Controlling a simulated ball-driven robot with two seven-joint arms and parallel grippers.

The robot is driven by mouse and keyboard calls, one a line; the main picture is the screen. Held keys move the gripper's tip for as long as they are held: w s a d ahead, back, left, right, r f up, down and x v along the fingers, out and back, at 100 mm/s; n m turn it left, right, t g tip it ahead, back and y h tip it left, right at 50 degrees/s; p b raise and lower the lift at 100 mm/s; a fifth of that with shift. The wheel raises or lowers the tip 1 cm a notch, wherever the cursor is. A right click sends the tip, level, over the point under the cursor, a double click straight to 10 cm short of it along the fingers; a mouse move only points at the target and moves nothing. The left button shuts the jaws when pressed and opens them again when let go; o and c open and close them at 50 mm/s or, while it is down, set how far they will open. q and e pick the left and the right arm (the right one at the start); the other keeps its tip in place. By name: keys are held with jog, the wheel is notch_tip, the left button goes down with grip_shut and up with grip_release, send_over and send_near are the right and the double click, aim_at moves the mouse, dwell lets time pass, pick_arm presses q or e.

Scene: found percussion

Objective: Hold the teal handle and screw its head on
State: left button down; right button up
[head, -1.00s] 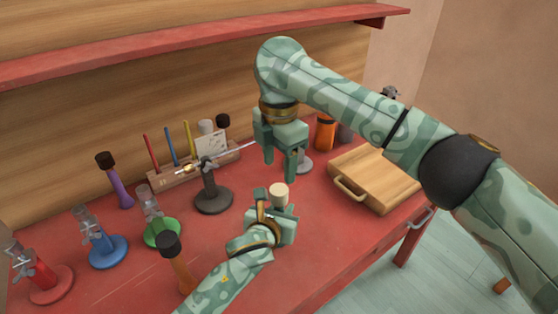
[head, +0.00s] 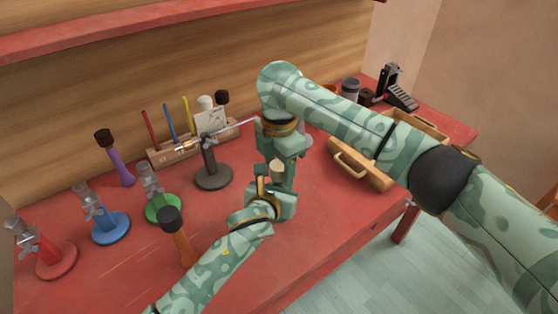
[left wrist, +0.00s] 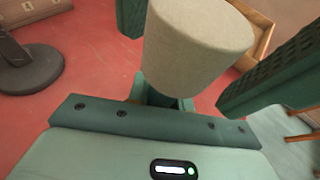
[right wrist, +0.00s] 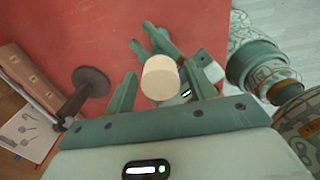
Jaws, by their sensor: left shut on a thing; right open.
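The cream head (head: 277,170) stands upright just above my left gripper (head: 268,196); it also shows large in the left wrist view (left wrist: 195,45). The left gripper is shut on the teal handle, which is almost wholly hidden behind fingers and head. I cannot tell whether head and handle are threaded together. My right gripper (head: 279,160) points down over the head, open. In the right wrist view the head (right wrist: 160,78) lies between its spread fingers, and I cannot make out contact.
A dark stand (head: 212,177) with a metal rod is close left of the grippers. Mallets with a purple (head: 122,172) and an orange handle (head: 183,248) and clamps on red, blue and green bases (head: 163,208) stand left. A wooden tray (head: 360,170) is right. The front table (head: 290,262) is clear.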

jog(key=c, duration=1)
jog(key=shift+m, duration=0.9)
jog(key=o, duration=1.2)
jog(key=shift+c, duration=0.2)
notch_tip(320, 180, up, 12)
